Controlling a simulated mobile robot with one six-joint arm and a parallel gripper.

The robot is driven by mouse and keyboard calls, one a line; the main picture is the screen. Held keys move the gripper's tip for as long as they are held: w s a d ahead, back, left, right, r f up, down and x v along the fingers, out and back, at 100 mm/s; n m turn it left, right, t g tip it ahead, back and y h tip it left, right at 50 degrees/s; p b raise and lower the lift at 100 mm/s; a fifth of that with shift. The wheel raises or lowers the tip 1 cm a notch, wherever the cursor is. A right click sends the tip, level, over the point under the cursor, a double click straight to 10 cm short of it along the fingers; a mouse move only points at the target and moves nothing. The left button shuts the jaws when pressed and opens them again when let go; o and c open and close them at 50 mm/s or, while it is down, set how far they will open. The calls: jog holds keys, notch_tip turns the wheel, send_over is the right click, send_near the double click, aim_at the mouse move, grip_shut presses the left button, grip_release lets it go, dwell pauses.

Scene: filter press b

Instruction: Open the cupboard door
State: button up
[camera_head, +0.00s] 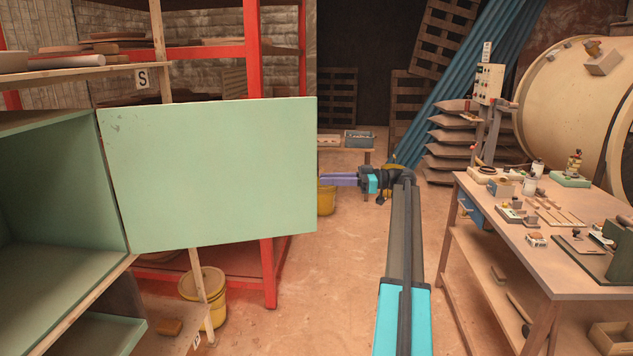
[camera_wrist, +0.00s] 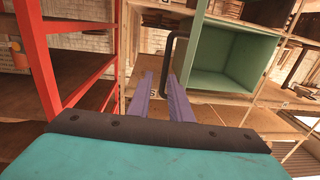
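The pale green cupboard (camera_head: 50,185) stands at the left in the head view. Its door (camera_head: 210,175) is swung wide open, extends to the right and leaves the interior in plain sight. The wrist view shows the cupboard's inside (camera_wrist: 228,62) and the door nearly edge-on (camera_wrist: 188,45). A dark bar handle (camera_wrist: 166,62) is on the door's outer face; the head view hides it. My gripper (camera_head: 325,179) is just right of the door's free edge. In the wrist view its purple fingers (camera_wrist: 160,78) are apart, with the handle's lower part between or just beyond their tips; contact is unclear.
A red shelving rack (camera_head: 255,70) stands behind the door, with a yellow bucket (camera_head: 203,290) below. A cluttered workbench (camera_head: 560,255) is at the right, near a large cream drum (camera_head: 575,100). Open floor (camera_head: 330,290) lies between cupboard and workbench.

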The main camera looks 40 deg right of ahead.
jog(key=v, duration=0.3)
jog(key=shift+s+d, duration=0.15)
jog(key=shift+s, duration=0.05)
dwell(0.5)
